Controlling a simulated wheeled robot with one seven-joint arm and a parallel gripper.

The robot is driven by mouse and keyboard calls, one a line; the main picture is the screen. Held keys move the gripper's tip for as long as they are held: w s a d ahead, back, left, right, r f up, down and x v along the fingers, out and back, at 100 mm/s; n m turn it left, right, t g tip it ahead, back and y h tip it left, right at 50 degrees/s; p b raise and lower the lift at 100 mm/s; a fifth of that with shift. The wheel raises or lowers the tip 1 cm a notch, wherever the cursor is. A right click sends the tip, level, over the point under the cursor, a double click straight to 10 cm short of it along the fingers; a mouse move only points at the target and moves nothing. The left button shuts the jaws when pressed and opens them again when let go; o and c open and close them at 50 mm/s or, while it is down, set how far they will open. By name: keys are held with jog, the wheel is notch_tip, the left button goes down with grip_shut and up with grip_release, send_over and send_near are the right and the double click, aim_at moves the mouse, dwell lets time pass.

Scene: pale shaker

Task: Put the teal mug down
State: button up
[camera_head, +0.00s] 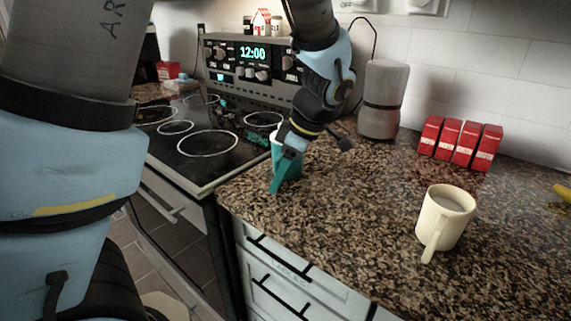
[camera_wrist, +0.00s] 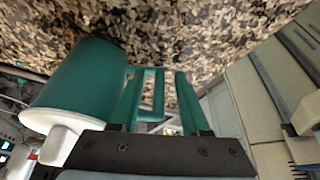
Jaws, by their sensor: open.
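The teal mug (camera_head: 293,169) stands on the speckled counter (camera_head: 330,220), near its front-left corner beside the stove, partly hidden by my gripper (camera_head: 279,182). In the wrist view the mug (camera_wrist: 85,82) is at the left, with its pale rim toward the lower left and its base side against the counter. My gripper (camera_wrist: 158,80) is open, its two teal fingers reaching down toward the counter. The mug's handle (camera_wrist: 151,108) shows between the fingers. Whether a finger touches the handle I cannot tell.
A cream mug (camera_head: 445,220) stands on the counter to the right. Several red boxes (camera_head: 460,142) and a grey canister (camera_head: 382,100) stand near the wall. The stove (camera_head: 205,145) is at the left. The counter between the two mugs is clear.

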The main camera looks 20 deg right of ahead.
jog(key=b+v, duration=0.1)
jog(key=v, duration=1.1)
jog(key=w+a+f+m, duration=0.2)
jog(key=a, duration=0.3)
jog(key=w+a+f+m+g+h, duration=0.1)
jog(key=w+a+f+m, duration=0.1)
jog(key=a, duration=0.3)
jog(key=w+a+f+m+g+h, duration=0.1)
jog(key=w+a+f, duration=0.1)
jog(key=a, duration=0.3)
jog(key=shift+w+f+m, duration=0.25)
jog(key=shift+f+m, duration=0.15)
jog(key=shift+f, duration=0.3)
jog(key=a+f+m+h, duration=0.1)
jog(key=a+f+m, duration=0.1)
jog(key=a, duration=0.5)
jog(key=s+a+f+m, duration=0.1)
jog(key=a+f+m, duration=0.2)
jog(key=a, duration=0.4)
jog(key=shift+a+m+t+h, duration=0.25)
jog(key=shift+m+t+h, duration=0.15)
